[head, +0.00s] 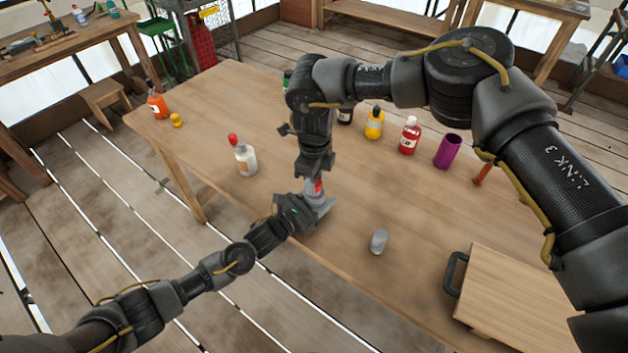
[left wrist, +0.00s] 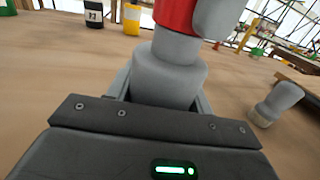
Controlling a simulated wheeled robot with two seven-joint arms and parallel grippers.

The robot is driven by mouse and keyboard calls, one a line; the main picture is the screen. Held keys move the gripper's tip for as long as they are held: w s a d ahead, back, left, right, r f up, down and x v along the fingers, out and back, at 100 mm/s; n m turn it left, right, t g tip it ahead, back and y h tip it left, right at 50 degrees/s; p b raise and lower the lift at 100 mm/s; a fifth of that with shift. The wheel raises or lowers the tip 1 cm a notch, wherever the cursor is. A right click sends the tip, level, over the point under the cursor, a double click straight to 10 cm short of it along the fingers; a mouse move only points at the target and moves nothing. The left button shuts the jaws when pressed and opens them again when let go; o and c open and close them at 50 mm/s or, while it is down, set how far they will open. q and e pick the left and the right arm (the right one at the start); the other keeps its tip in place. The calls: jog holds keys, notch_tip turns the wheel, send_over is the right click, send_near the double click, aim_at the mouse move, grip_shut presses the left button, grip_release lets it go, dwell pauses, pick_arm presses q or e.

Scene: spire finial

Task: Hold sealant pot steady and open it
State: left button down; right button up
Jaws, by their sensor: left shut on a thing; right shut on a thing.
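The sealant pot shows as a grey body (left wrist: 165,80) with a red top (left wrist: 174,14) in the left wrist view. In the head view only its red part (head: 318,187) shows clearly, between my two grippers near the table's front edge. My left gripper (head: 316,208) comes in from the left and is shut around the grey body. My right gripper (head: 316,176) points down from above and is shut on the red top; its grey finger (left wrist: 215,20) covers part of the top. Whether the top has loosened from the body cannot be told.
A small grey cylinder (head: 378,242) stands on the wooden table (head: 290,265) right of the pot. A white bottle with a red cap (head: 245,158) stands left. Yellow (head: 374,124) and red (head: 409,136) bottles and a purple cup (head: 447,151) stand behind. A wooden board (head: 515,305) lies right.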

jog(key=shift+r, duration=0.35)
jog(key=shift+r, duration=0.1)
jog(key=shift+r, duration=1.9)
pick_arm(q)
jog(key=c, duration=0.5)
grip_release()
jog(key=shift+a, duration=0.1)
jog(key=b+v, duration=0.2)
jog(key=v, duration=0.8)
jog(key=shift+s+a+f, duration=0.1)
jog(key=shift+s+f, duration=0.05)
pick_arm(e)
notch_tip(320, 180, down, 3)
jog(key=shift+r, duration=0.2)
pick_arm(q)
jog(key=shift+b+v, duration=0.35)
jog(key=shift+v, duration=0.4)
pick_arm(e)
jog(key=shift+f, duration=0.1)
pick_arm(q)
jog(key=shift+s+a, duration=0.1)
